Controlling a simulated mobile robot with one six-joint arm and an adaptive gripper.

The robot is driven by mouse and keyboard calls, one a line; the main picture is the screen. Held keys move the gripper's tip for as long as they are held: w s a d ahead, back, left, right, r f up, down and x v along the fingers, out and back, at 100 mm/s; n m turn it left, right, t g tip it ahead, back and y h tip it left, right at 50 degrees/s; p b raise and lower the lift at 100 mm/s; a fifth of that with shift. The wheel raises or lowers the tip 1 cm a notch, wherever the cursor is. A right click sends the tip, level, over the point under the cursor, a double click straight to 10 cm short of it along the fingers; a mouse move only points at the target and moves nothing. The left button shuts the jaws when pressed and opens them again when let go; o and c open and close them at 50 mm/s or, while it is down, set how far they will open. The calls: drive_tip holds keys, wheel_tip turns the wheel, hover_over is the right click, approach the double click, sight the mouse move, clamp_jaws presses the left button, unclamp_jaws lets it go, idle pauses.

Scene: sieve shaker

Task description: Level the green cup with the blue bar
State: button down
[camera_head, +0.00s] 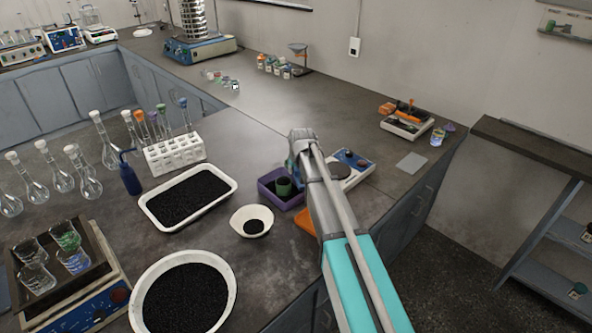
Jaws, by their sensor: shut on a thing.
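The green cup (284,187) is a small dark green cup in the purple tray (270,195), near the middle of the counter. It seems upright, and its fill cannot be made out. My arm reaches in from the lower right, and its wrist end is just right of the cup and tray. My gripper's fingers are hidden behind the arm, so what they hold does not show. I cannot make out the blue bar; it may be hidden there too.
A white tray of black grains (189,197), a small cream bowl (251,221) and a large white bowl (231,287) stand left of the arm. A blue-white scale (357,163) is to the right. The back counter has free room.

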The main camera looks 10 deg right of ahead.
drive_tip(key=shift+f+b, duration=0.5)
drive_tip(key=shift+f, duration=0.25)
drive_tip(key=shift+a+r, duration=0.2)
drive_tip(key=shift+a, duration=0.1)
drive_tip(key=shift+s+a, duration=0.1)
drive_tip(key=shift+a, duration=0.45)
drive_tip(key=shift+s+a, duration=0.2)
drive_tip(key=shift+a, duration=1.1)
drive_tip(key=shift+s+a, duration=0.15)
drive_tip(key=shift+a, duration=1.15)
drive_tip(key=shift+s+a, duration=0.2)
drive_tip(key=shift+a, duration=1.1)
drive_tip(key=shift+a+r+p, duration=0.15)
drive_tip(key=shift+r+p, duration=0.05)
drive_tip(key=shift+p, duration=0.2)
drive_tip(key=shift+r+p, duration=2.75)
drive_tip(key=shift+p, duration=0.05)
